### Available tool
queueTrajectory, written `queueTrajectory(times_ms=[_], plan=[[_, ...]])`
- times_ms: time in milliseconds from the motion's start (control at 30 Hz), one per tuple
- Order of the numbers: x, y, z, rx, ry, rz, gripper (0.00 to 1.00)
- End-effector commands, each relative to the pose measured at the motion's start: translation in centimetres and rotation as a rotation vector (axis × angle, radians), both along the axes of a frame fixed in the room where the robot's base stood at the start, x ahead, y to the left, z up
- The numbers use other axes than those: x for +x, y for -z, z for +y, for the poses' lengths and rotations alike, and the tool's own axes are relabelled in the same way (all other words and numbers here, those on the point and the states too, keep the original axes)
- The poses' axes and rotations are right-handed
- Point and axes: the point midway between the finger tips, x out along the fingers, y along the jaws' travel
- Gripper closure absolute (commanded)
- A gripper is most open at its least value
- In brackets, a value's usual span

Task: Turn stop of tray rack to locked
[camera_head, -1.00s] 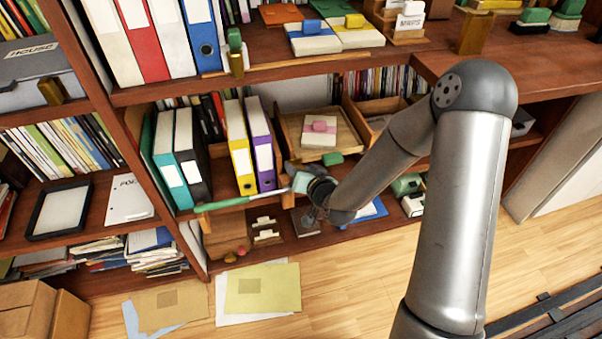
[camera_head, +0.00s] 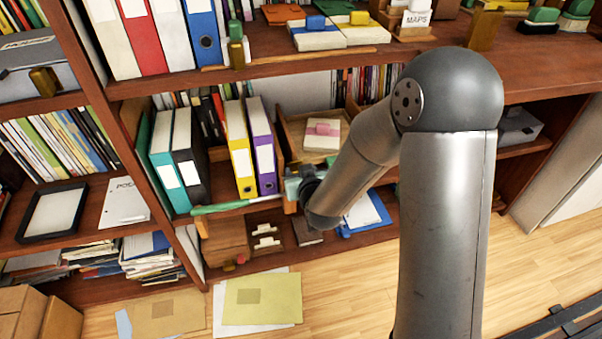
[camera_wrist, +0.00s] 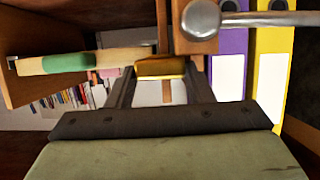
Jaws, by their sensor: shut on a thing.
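My gripper (camera_head: 299,188) is at the front of the lower shelf, right of the purple binder. In the wrist view, its two dark fingers (camera_wrist: 160,85) are shut on a small brass-coloured block, seemingly the stop (camera_wrist: 160,68). In the head view my wrist hides this block, and I cannot tell its setting. The wooden tray rack (camera_head: 297,135) stands behind my gripper, with a white-and-pink packet (camera_head: 322,134) inside. A metal rod with a round knob (camera_wrist: 201,20) crosses close by; its green handle (camera_head: 220,208) reaches left along the shelf front.
Yellow (camera_head: 241,148) and purple (camera_head: 262,146) binders stand close left of my gripper. The upper shelf edge (camera_head: 250,68) overhangs the tray. A blue folder (camera_head: 367,212) lies below right. Papers (camera_head: 258,298) lie on the floor in front, with clear floor to their right.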

Motion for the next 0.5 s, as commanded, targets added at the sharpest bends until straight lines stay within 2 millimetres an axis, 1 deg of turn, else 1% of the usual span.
queueTrajectory(times_ms=[300,333,400,500], plan=[[-0.08,0.07,-0.01,-0.004,-0.001,0.002,0.75],[-0.08,0.06,-0.01,-0.004,-0.001,0.002,0.47],[-0.07,0.07,-0.01,-0.003,-0.001,0.001,0.31],[-0.05,0.04,0.00,-0.003,-0.001,0.001,0.31]])
